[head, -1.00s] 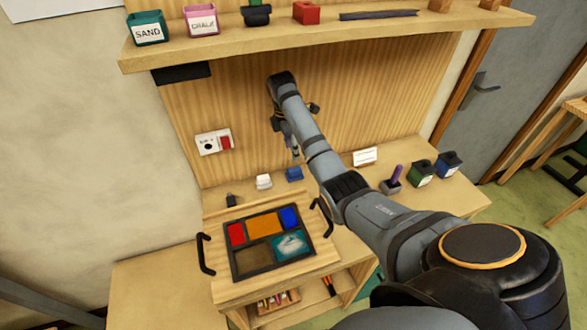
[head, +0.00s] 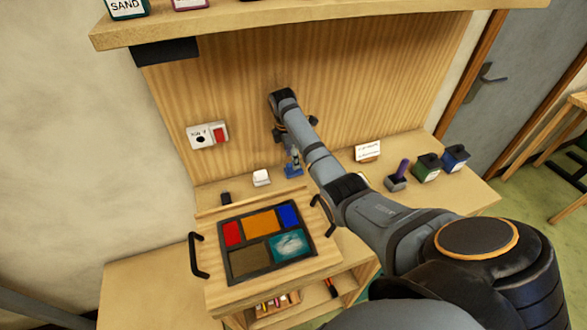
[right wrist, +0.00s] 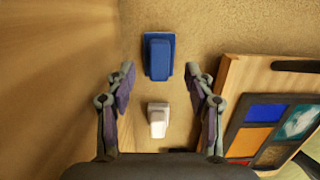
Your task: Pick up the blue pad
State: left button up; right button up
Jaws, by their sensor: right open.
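The blue pad (head: 293,172) stands on the bench near the back panel, right of a white pad (head: 261,177). In the right wrist view the blue pad (right wrist: 158,57) shows a raised grip on a wider base. My right gripper (head: 294,158) is over the blue pad in the head view and partly hides it. In the right wrist view its fingers (right wrist: 160,74) are spread and empty. The blue pad lies ahead, between the lines of the fingertips, with the white pad (right wrist: 158,119) nearer the palm. My left gripper is not in view.
The leaded panel (head: 236,259), with coloured panes and black handles, lies in front of the pads. A small dark object (head: 226,198) is left of the white pad. A card (head: 368,150) and dark containers (head: 428,166) stand at the right. A shelf (head: 300,22) overhangs the back.

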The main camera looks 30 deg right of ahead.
notch_tip(320, 180, down, 4)
jog(key=shift+d+f+p, duration=0.15)
jog(key=shift+p, duration=0.65)
jog(key=shift+d+f, duration=0.1)
jog(key=shift+f, duration=0.4)
jog(key=c, duration=0.9)
jog(key=shift+r, duration=0.45)
notch_tip(320, 180, up, 3)
jog(key=shift+s+f, duration=0.15)
jog(key=shift+f, duration=0.05)
jog(key=s+a+r+p, duration=0.2)
jog(key=s+r+p, duration=0.1)
jog(key=s, duration=0.1)
jog(key=s+a+r+p, duration=0.2)
jog(key=s+r+p, duration=0.1)
jog(key=s, duration=0.1)
jog(key=s+a+r+p, duration=0.1)
jog(key=s+r+p, duration=0.1)
jog(key=s+r, duration=0.1)
jog(key=shift+s+a+r+p, duration=0.25)
jog(key=shift+s+a+p, duration=0.15)
jog(key=shift+s, duration=0.35)
